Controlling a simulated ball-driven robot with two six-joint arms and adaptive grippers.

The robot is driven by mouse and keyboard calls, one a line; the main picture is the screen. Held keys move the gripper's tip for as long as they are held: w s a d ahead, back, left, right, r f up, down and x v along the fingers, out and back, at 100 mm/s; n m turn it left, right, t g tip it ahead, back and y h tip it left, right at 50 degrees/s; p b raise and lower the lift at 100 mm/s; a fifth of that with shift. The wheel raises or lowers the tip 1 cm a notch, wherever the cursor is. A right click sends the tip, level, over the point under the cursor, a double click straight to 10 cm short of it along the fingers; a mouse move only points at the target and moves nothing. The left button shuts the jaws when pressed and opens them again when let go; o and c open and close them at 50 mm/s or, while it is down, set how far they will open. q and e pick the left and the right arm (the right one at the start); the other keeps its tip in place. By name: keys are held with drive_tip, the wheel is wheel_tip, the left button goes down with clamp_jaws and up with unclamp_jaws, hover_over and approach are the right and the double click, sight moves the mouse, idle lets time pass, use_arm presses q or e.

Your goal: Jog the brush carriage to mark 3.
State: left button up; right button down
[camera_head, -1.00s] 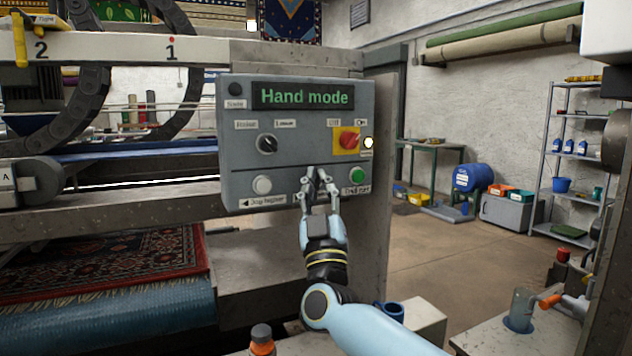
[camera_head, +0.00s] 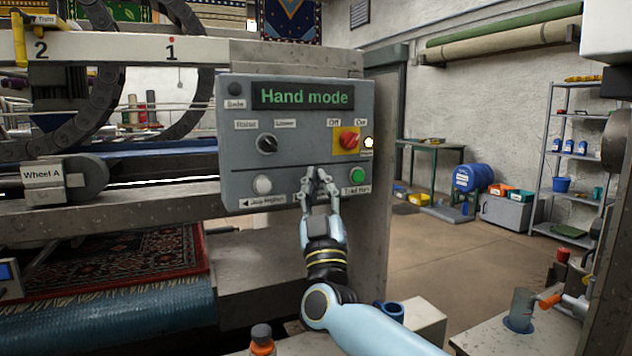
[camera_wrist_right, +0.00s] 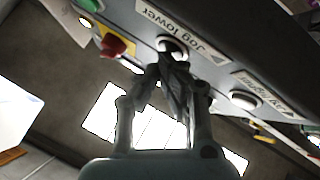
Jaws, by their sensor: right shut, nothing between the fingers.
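The grey control panel (camera_head: 300,225) reads "Hand mode" on its display. My right gripper (camera_head: 317,172) is shut and empty at the panel's lower row, between the white jog-higher button (camera_head: 262,185) and the green button (camera_head: 357,175). In the right wrist view its fingertips (camera_wrist_right: 170,62) are at the white jog-lower button (camera_wrist_right: 172,44); I cannot tell whether they press it. The jog-higher button also shows there (camera_wrist_right: 245,99). The brush carriage, with its "Wheel A" part (camera_head: 82,178), is partly in view at left. Marks 1 (camera_head: 171,50) and 2 (camera_head: 41,50) show on the beam; mark 3 is not seen. My left gripper is not in view.
A raise/lower knob (camera_head: 267,144) and a red switch (camera_head: 348,140) sit above the buttons. A patterned rug (camera_head: 120,262) lies under the machine. A bench (camera_head: 470,328) stands at lower right.

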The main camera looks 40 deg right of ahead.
idle(0.3)
drive_tip(key=shift+s+a+p, duration=0.25)
drive_tip(key=shift+s+p, duration=0.4)
drive_tip(key=shift+s, duration=0.15)
drive_tip(key=s+p, duration=0.1)
drive_tip(key=s+a+p, duration=0.1)
drive_tip(key=s, duration=0.1)
drive_tip(key=s+p, duration=0.1)
drive_tip(key=shift+s+a, duration=0.25)
drive_tip(key=shift+s, duration=0.15)
idle(0.9)
